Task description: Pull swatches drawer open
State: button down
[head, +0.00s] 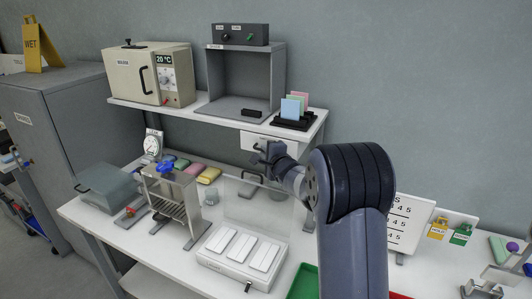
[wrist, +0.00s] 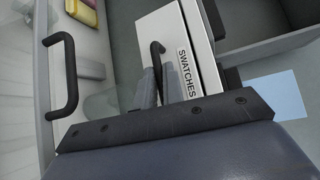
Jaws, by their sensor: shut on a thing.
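The swatches drawer (wrist: 177,38) is a white-fronted drawer with a black SWATCHES label and a dark bar handle (wrist: 158,52). In the head view the drawer (head: 256,142) hangs under the raised shelf, partly hidden by my arm. My gripper (wrist: 155,80) is shut on the drawer's handle, with its grey fingers around the lower part of the bar. In the head view my gripper (head: 268,155) is in front of the drawer. I cannot tell from these views whether the drawer stands out from its housing.
The raised shelf (head: 318,122) holds an oven (head: 122,78), an open grey booth (head: 275,72) and a card holder (head: 297,122). Below, a clear panel (head: 270,208) with a dark handle stands close to my arm. A white device (head: 218,259) sits at the bench front.

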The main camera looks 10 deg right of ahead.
jog(key=s+a+b, duration=0.7)
jog(key=s+a, duration=0.1)
jog(key=s, duration=0.3)
jog(key=c, duration=1.5)
grip_release()
jog(key=v, duration=1)
jog(key=shift+s+r+b, duration=0.1)
jog(key=shift+s+b, duration=0.25)
jog(key=shift+s, duration=0.05)
